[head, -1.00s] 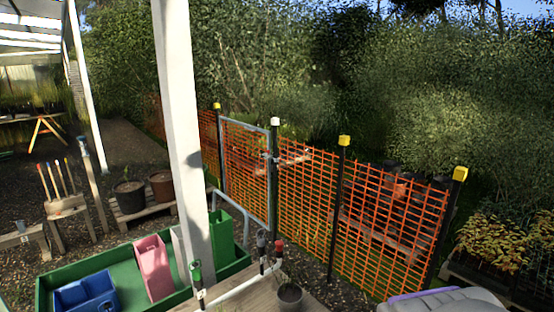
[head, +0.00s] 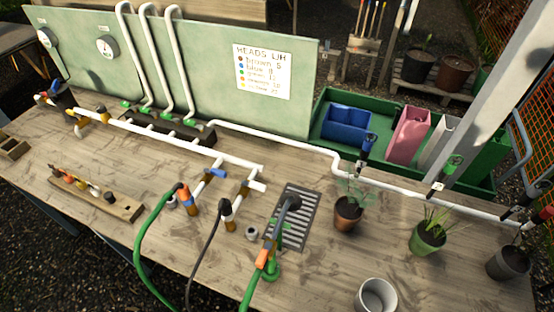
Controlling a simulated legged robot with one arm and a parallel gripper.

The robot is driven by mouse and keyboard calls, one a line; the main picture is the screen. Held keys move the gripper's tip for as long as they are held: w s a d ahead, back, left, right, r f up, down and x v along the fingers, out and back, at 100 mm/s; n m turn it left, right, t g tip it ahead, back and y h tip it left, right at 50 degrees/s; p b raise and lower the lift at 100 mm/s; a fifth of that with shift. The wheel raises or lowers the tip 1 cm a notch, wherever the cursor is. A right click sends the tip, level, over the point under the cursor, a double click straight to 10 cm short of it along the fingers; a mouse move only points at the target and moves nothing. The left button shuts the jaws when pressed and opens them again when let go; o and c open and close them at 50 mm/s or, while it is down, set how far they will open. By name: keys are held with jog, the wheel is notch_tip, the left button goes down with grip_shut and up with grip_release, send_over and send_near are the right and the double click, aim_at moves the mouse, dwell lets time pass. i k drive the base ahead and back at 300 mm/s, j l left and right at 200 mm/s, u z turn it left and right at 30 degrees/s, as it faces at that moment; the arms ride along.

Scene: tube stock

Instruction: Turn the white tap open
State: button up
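A white pipe (head: 270,133) runs along the back of a wooden bench and carries several upright taps at the right. One has a blue top (head: 370,139), one a green top (head: 455,163). A dark tap (head: 527,196) with a paler top stands near the right edge, and a red-topped tap (head: 547,213) is cut by that edge. I cannot tell for sure whether the paler top is the white one, or how it is turned. A blue-handled valve (head: 217,174) sits on the front white pipework. My gripper is not in view.
The bench (head: 320,270) holds a bronze pot (head: 348,216), a green pot (head: 427,240), a dark pot (head: 508,264), a pale empty pot (head: 376,296) and a drain grate (head: 305,212). Hoses hang over the front edge. A pale post (head: 490,105) rises behind the pipe.

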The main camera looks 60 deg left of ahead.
aim_at(254, 185)
jog(key=u, duration=2.35)
